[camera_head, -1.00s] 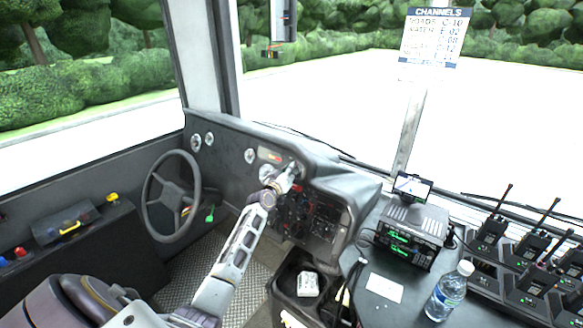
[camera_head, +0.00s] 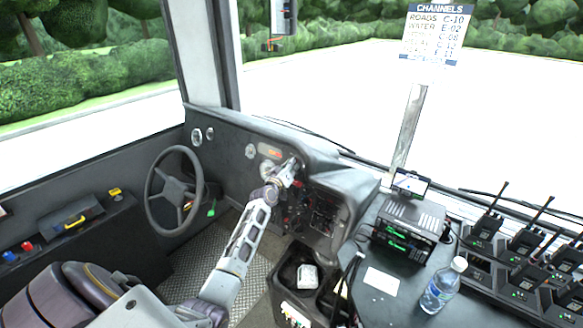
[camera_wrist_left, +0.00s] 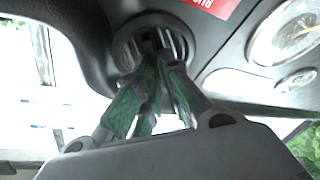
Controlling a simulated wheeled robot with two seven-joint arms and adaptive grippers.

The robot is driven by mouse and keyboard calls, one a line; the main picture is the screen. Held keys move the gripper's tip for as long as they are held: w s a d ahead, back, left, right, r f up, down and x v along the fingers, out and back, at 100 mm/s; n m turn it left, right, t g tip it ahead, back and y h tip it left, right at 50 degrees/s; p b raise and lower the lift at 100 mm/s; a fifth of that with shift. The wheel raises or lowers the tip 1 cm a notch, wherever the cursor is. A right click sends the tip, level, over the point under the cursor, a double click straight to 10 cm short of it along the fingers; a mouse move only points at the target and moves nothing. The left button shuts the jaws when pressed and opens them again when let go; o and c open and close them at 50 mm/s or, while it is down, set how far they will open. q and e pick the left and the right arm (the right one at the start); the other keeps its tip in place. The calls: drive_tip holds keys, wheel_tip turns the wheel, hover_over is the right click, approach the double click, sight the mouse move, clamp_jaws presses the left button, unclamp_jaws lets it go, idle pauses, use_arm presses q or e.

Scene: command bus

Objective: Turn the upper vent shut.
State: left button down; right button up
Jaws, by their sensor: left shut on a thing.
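The upper vent (camera_wrist_left: 180,42) is a round, dark-rimmed fitting with slats, near the top middle of the left wrist view. My left gripper (camera_wrist_left: 155,66) has its green-padded fingers at the vent's face, shut on a small part at its middle; the fingertips cover that part. In the head view, my left gripper (camera_head: 291,168) reaches the upper dashboard to the right of the steering wheel, and the vent is hidden behind it. The slat angle is too small to tell. My right gripper is not in view.
The steering wheel (camera_head: 174,194) stands left of my arm. Round gauges (camera_wrist_left: 290,32) and a red label (camera_wrist_left: 212,5) sit beside the vent. A radio unit (camera_head: 409,228), a water bottle (camera_head: 441,287) and several handheld radios (camera_head: 522,246) occupy the right counter.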

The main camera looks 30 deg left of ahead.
use_arm(q)
drive_tip(key=c, duration=1.6)
unclamp_jaws()
drive_tip(key=s+d, duration=0.1)
drive_tip(key=s, duration=1.1)
drive_tip(key=shift+d+r, duration=0.2)
drive_tip(key=shift+d, duration=0.1)
drive_tip(key=shift+d, duration=0.1)
